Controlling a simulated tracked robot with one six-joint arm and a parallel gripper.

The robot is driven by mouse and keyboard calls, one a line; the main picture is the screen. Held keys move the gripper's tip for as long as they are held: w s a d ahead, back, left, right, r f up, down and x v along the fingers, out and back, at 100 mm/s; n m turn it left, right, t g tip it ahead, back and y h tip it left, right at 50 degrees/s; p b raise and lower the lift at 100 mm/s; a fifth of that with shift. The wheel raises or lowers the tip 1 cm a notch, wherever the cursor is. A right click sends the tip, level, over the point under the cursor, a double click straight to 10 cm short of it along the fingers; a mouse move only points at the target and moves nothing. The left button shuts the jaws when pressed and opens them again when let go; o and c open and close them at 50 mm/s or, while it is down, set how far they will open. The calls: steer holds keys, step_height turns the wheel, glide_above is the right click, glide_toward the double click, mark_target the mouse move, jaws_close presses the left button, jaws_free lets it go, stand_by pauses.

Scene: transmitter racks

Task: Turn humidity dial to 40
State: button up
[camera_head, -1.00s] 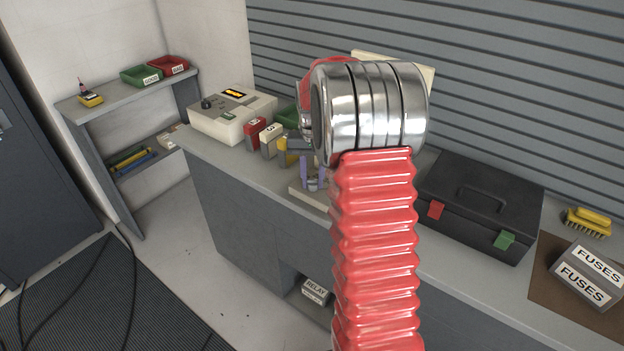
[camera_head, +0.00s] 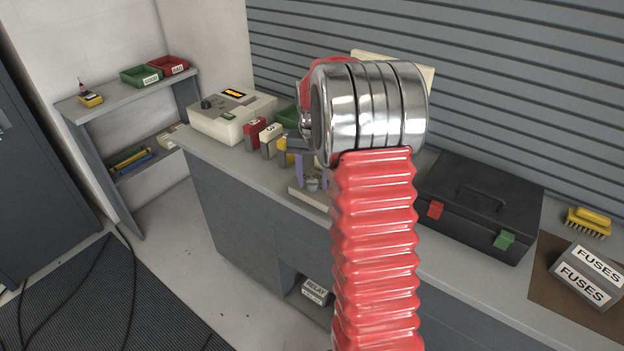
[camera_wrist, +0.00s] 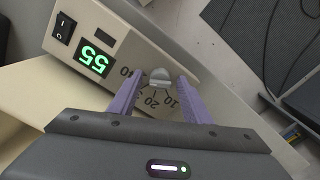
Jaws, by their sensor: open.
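In the wrist view, a beige control box (camera_wrist: 88,40) shows upside down, with a green display (camera_wrist: 94,58) reading 55 and a black rocker switch (camera_wrist: 64,27). Its grey dial (camera_wrist: 159,76) lies between the two purple fingers of my gripper (camera_wrist: 158,83), with gaps visible on both sides. Printed numbers including 10 and 20 surround the dial; others are partly hidden by a finger. In the head view, my gripper (camera_head: 312,184) is open above a beige base (camera_head: 306,197) on the bench, and my arm hides most of that area.
A beige unit (camera_head: 232,115) with an orange display stands at the bench's left end, beside red, beige and yellow blocks (camera_head: 270,138). A black toolbox (camera_head: 481,205) stands right of my arm.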

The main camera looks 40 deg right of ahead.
mark_target(312, 180)
step_height(312, 180, up, 14)
stand_by(0.8)
steer(key=shift+f, duration=0.15)
